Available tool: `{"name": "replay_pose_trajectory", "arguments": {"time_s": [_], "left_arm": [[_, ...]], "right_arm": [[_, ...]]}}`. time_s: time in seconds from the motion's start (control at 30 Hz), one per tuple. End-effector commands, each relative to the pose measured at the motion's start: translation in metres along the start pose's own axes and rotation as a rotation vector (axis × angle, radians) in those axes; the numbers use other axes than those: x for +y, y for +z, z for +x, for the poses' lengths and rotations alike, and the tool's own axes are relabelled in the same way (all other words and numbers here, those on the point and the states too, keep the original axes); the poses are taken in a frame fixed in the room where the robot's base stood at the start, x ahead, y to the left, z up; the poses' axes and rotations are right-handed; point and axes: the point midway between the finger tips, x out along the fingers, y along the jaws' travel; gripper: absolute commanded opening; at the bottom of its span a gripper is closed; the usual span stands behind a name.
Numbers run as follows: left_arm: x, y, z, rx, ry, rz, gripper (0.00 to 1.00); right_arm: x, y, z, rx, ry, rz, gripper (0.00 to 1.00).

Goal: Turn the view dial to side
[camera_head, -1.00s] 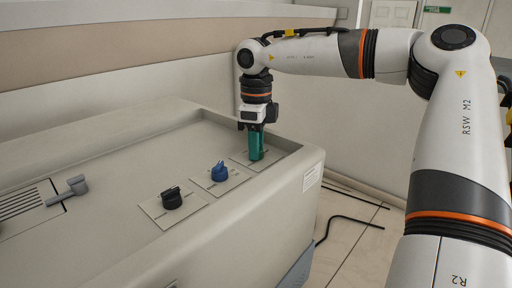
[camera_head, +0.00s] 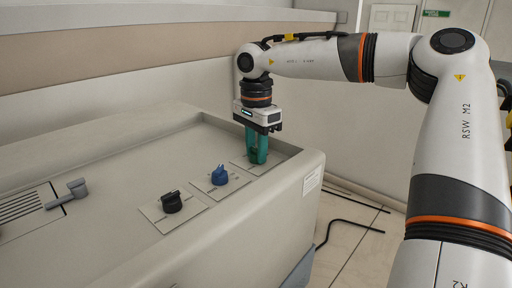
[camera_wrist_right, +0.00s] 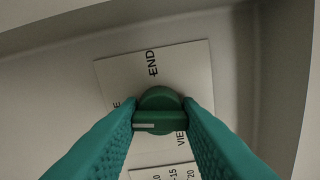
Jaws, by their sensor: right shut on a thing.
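The view dial (camera_wrist_right: 159,97) is a green round knob with a raised grip bar, seen in the right wrist view on a white plate (camera_wrist_right: 190,65). The plate reads "END" at the top, "VIE…" at the right and a letter "E" at the left, the rest hidden by a finger. The bar lies level across that view, its white mark at the left end, towards the "E". My right gripper (camera_head: 257,160) points down with its teal fingers shut on the two ends of the bar. In the head view the fingers hide the dial. My left gripper is not in view.
A blue dial (camera_head: 219,176) and a black dial (camera_head: 172,202) stand on their own plates beside the view dial. A grey lever (camera_head: 70,193) is at the left. The machine's raised rim (camera_head: 290,160) runs close to my right gripper.

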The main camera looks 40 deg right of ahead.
Motion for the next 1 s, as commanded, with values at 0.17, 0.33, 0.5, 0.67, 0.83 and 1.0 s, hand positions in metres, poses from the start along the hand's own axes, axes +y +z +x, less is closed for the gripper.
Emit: {"name": "replay_pose_trajectory", "arguments": {"time_s": [0.17,0.33,0.5,0.67,0.83,1.0], "left_arm": [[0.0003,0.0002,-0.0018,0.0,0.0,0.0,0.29],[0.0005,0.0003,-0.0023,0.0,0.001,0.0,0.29],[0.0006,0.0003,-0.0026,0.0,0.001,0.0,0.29],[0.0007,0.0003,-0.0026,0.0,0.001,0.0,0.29],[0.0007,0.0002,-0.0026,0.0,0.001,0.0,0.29],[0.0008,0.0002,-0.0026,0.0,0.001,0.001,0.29]], "right_arm": [[0.0011,0.0002,-0.0028,0.0,0.007,-0.1,0.08],[0.0012,0.0002,-0.0029,-0.001,0.008,-0.161,0.08],[0.0013,0.0001,-0.003,-0.001,0.008,-0.19,0.08],[0.0014,0.0001,-0.0031,-0.001,0.009,-0.198,0.08],[0.0014,0.0002,-0.0032,-0.001,0.009,-0.198,0.08],[0.0014,0.0001,-0.0032,-0.001,0.009,-0.197,0.4]]}}
